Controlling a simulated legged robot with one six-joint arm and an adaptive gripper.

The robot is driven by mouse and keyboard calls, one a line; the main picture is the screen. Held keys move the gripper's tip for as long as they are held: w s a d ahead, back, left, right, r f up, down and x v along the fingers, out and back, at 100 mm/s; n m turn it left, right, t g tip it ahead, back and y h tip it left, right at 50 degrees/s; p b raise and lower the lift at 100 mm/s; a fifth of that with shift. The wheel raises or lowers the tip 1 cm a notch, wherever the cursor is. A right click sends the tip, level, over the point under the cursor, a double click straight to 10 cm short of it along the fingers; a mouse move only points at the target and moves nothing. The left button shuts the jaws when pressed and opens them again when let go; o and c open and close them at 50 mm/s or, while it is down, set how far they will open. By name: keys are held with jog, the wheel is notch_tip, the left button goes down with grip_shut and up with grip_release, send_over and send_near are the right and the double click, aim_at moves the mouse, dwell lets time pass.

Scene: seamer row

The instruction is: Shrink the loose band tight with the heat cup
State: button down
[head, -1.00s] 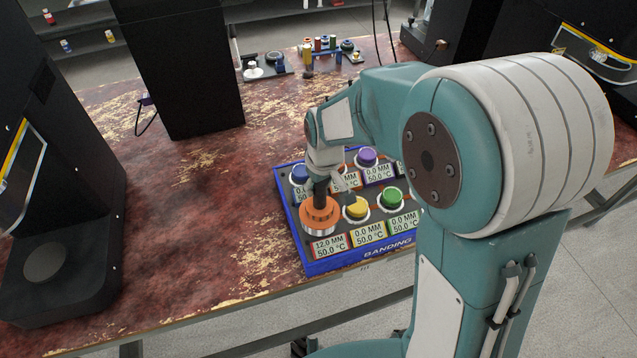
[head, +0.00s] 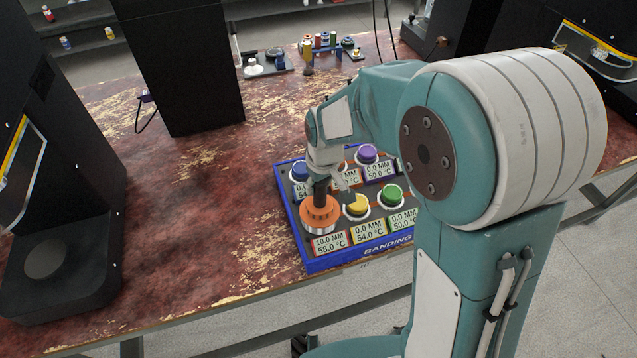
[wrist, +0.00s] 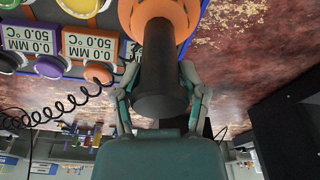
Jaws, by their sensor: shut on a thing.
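The orange heat cup (head: 320,212) sits over the front-left station of the blue-edged banding panel (head: 322,264). Its black handle (wrist: 160,70) rises from the cup. My gripper (head: 320,180) is shut on this handle from above; in the wrist view the fingers (wrist: 158,78) lie on both sides of it. The cup covers whatever stands at that station, so the loose band is hidden. The display in front of the cup (head: 329,243) reads 10.0 MM and 58.0 °C. The yellow station's display (head: 369,232) beside it reads 0.0 MM and 54.0 °C.
Yellow (head: 356,204), green (head: 392,195), purple (head: 367,154) and blue (head: 299,171) capped stations stand close around the cup. A coiled black cord (wrist: 62,108) shows in the wrist view. Black machines (head: 62,200) flank the worn red table; its middle is clear.

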dwell(0.4)
jog(key=shift+r, duration=3.05)
jog(key=shift+f, duration=3.05)
